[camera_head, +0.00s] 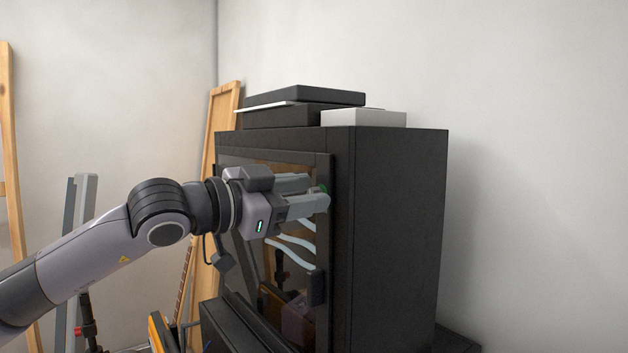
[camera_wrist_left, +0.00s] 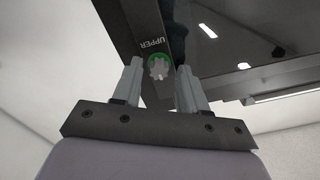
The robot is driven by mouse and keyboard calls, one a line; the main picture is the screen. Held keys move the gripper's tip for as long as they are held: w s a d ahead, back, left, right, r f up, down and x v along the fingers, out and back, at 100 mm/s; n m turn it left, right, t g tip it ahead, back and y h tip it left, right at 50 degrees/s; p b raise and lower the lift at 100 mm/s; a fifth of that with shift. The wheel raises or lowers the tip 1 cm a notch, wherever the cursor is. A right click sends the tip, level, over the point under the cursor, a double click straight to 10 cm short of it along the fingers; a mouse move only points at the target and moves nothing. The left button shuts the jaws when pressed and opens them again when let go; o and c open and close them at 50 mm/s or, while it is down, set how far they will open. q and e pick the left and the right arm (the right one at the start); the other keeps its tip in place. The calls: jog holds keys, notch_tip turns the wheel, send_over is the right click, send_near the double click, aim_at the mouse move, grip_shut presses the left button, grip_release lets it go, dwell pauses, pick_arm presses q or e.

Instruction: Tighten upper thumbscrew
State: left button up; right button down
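The upper thumbscrew (camera_wrist_left: 158,68) is a small pale knob with a green ring, beside the printed word UPPER in the left wrist view. It sits on the dark edge of the PC case (camera_head: 395,220). My left gripper (camera_wrist_left: 160,80) has its two grey fingers apart, one on each side of the thumbscrew, with gaps visible between. My right gripper is not in view.
A black box (camera_head: 305,97) and a white box (camera_head: 365,118) lie on top of the case. A dark block (camera_head: 316,287) sits lower on the panel edge. Wooden frames (camera_head: 222,120) lean against the wall behind. The space right of the case is clear.

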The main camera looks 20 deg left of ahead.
pick_arm(q)
jog(key=shift+w+f, duration=0.1)
jog(key=shift+f, duration=0.05)
jog(key=v, duration=0.6)
dwell(0.5)
jog(key=p+v, duration=0.1)
jog(key=v, duration=0.6)
jog(key=shift+p, duration=0.4)
dwell(0.3)
